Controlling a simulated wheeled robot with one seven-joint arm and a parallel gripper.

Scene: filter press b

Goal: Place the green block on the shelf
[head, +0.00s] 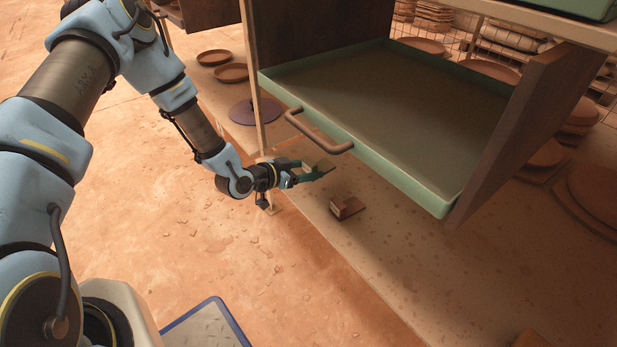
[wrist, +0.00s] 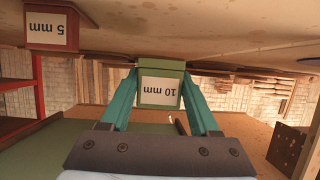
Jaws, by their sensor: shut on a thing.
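My gripper (head: 312,172) is shut on the green block (wrist: 146,68), which bears a white "10 mm" label. The block sits between the two teal fingers in the wrist view, where the picture is upside down. In the head view the green block (head: 318,163) is small and partly hidden by the fingers. It is at the front part of the wooden shelf (head: 400,258), below the green drawer. I cannot tell whether it touches the shelf. A red-brown block (head: 347,207) stands on the shelf nearby; its label reads "5 mm" in the wrist view (wrist: 52,12).
A green drawer (head: 432,193) with a brown handle (head: 318,133) is pulled out over the shelf, close above my gripper. A dark wooden panel (head: 530,130) flanks it. A thin post (head: 254,85) stands left of my gripper. The shelf front right of the red-brown block is clear.

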